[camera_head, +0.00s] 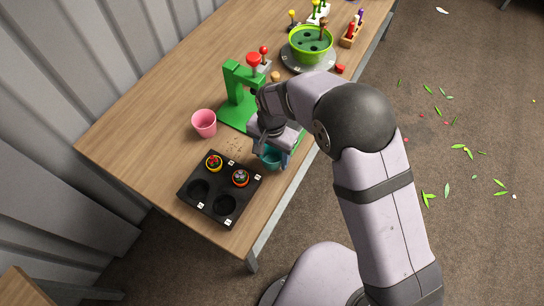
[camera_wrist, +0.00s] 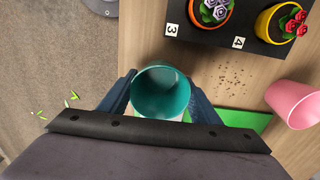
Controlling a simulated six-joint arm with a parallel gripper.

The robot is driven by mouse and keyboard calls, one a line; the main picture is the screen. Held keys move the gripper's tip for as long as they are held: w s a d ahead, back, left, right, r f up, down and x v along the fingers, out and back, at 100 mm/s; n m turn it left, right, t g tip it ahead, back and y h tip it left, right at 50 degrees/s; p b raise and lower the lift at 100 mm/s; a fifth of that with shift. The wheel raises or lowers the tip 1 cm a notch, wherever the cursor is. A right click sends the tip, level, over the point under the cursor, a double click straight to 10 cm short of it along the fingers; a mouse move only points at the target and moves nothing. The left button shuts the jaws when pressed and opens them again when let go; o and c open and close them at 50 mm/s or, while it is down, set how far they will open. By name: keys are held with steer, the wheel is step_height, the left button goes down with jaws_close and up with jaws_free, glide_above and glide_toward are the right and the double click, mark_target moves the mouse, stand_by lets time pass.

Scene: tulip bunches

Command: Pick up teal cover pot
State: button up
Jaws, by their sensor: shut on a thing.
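The teal cover pot (camera_head: 270,158) is in the head view near the table's front edge, just right of the black tray, partly hidden by my wrist. In the wrist view the teal pot (camera_wrist: 160,94) is upright with its open mouth toward the camera, and it looks empty. My gripper (camera_wrist: 160,84) is shut on it, with one blue finger on each side. In the head view my gripper (camera_head: 274,156) is mostly behind my own wrist. I cannot tell whether the pot's base touches the table.
The black tray (camera_head: 188,204) has numbered pockets, two with potted flowers and two empty. A pink pot (camera_head: 204,123) stands behind it. A green stand (camera_head: 240,98) is close to my wrist. A green bowl (camera_head: 310,44) stands at the far end.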

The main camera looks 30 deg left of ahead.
mark_target(273, 161)
step_height(273, 161, up, 9)
steer(key=b, duration=0.2)
steer(key=shift+w+r, duration=0.1)
steer(key=w+d+r+m, duration=0.1)
steer(key=w+d+m, duration=0.2)
steer(key=w+d, duration=0.6)
steer(key=w+d+r+m, duration=0.1)
steer(key=w+d+m, duration=0.4)
steer(key=d, duration=0.8)
steer(key=s+d+f+m, duration=0.1)
steer(key=d+f+m, duration=0.1)
steer(key=d, duration=1.1)
steer(key=s+d+f+n, duration=0.2)
steer(key=s+f+n, duration=0.2)
steer(key=n, duration=0.6)
steer(key=shift+d+f, duration=0.25)
steer(key=shift+f, duration=0.1)
